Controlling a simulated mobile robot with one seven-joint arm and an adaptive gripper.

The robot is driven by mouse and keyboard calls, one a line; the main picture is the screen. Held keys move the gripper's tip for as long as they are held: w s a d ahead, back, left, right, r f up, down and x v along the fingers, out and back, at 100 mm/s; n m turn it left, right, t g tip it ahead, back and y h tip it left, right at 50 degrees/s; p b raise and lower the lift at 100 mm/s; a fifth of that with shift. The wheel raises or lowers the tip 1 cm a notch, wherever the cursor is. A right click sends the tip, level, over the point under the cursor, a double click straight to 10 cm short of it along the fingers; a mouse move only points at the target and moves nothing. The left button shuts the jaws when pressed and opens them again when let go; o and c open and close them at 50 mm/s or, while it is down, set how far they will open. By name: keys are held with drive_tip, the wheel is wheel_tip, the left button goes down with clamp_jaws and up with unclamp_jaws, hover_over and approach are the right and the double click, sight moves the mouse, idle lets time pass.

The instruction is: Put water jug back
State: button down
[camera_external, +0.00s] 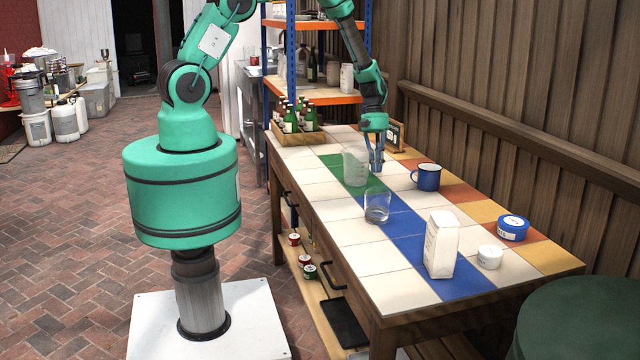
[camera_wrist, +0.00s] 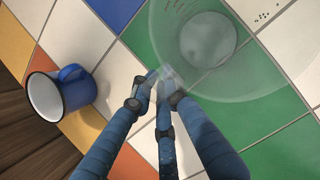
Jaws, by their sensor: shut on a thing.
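The water jug (camera_external: 354,167) is a clear, see-through pitcher standing upright on the green tiles of the table. In the wrist view its round rim and base (camera_wrist: 208,42) show from above, over the green tiles. My gripper (camera_external: 376,160) is at the jug's right side. In the wrist view my gripper (camera_wrist: 165,82) has its blue fingers closed together on the jug's handle, which is mostly hidden by them. I cannot tell whether the jug's base touches the tiles.
A blue enamel mug (camera_external: 426,178) stands right of the jug. A clear glass (camera_external: 377,206), a white carton (camera_external: 440,245), a white tub (camera_external: 490,257) and a blue tin (camera_external: 513,228) are nearer. A bottle crate (camera_external: 296,134) and an orange-blue shelf (camera_external: 313,24) are behind.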

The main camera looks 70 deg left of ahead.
drive_tip(key=c, duration=1.7)
unclamp_jaws()
drive_tip(key=shift+c, duration=0.2)
drive_tip(key=p+v, duration=0.2)
drive_tip(key=v, duration=1)
drive_tip(key=shift+r, duration=0.1)
